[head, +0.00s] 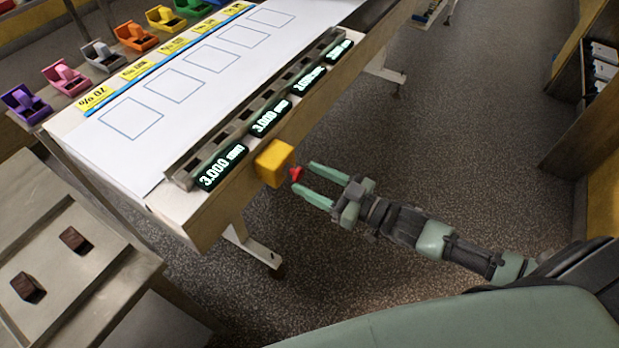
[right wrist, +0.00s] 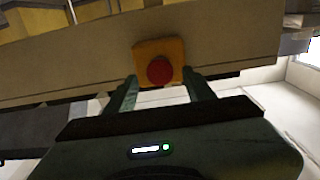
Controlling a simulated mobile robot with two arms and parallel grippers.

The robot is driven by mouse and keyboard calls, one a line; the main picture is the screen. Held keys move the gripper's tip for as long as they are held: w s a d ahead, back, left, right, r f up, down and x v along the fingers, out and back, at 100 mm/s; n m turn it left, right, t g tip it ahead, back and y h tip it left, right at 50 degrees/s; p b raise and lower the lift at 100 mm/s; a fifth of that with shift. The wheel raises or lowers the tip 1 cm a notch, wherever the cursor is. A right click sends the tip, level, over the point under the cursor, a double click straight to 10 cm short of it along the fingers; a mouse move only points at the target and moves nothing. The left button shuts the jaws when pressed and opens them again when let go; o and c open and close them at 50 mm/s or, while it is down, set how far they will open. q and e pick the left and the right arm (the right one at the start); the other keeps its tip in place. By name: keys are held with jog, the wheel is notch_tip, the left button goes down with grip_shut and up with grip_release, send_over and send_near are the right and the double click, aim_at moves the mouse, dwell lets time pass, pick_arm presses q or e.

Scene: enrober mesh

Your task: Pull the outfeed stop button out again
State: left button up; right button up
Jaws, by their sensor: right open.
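The outfeed stop button is a red knob (head: 296,174) on a yellow box (head: 273,163) fixed to the side of the table. My right gripper (head: 311,178) is open, with one finger on each side of the knob in the head view. In the right wrist view its fingers (right wrist: 162,88) reach up on both sides of the knob, with gaps showing. Whether the knob is pressed in or out, I cannot tell. My left gripper is not in view.
The table (head: 180,205) carries a white sheet with outlined squares and a rail (head: 240,115) of green-lit displays. Coloured holders (head: 135,37) line its far side. A side stand (head: 80,285) at the lower left bears two brown blocks. The floor (head: 440,130) right of the table is clear.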

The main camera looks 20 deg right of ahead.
jog(key=v, duration=0.7)
jog(key=shift+b, duration=0.35)
jog(key=s+d+f+m+g+h, duration=0.1)
jog(key=s+d+f+h, duration=0.2)
jog(key=f, duration=0.7)
jog(key=s+d+f+m+g+h, duration=0.1)
jog(key=d+f+m+g+h, duration=0.3)
jog(key=f, duration=0.7)
jog(key=s+d+f+n+t+h, duration=0.1)
jog(key=s+d+f+h, duration=0.3)
jog(key=f, duration=0.6)
jog(key=s+a+f+m+g, duration=0.15)
jog(key=s+f+g, duration=0.35)
jog(key=s+f, duration=0.7)
jog(key=s+a+f+g, duration=0.2)
jog(key=s+a+f, duration=0.1)
jog(key=s, duration=0.4)
jog(key=s+a+f+g, duration=0.2)
jog(key=s+a+f, duration=0.2)
jog(key=s, duration=0.3)
jog(key=shift+s+a+f, duration=0.25)
jog(key=shift+s+f, duration=0.1)
jog(key=shift+f, duration=0.05)
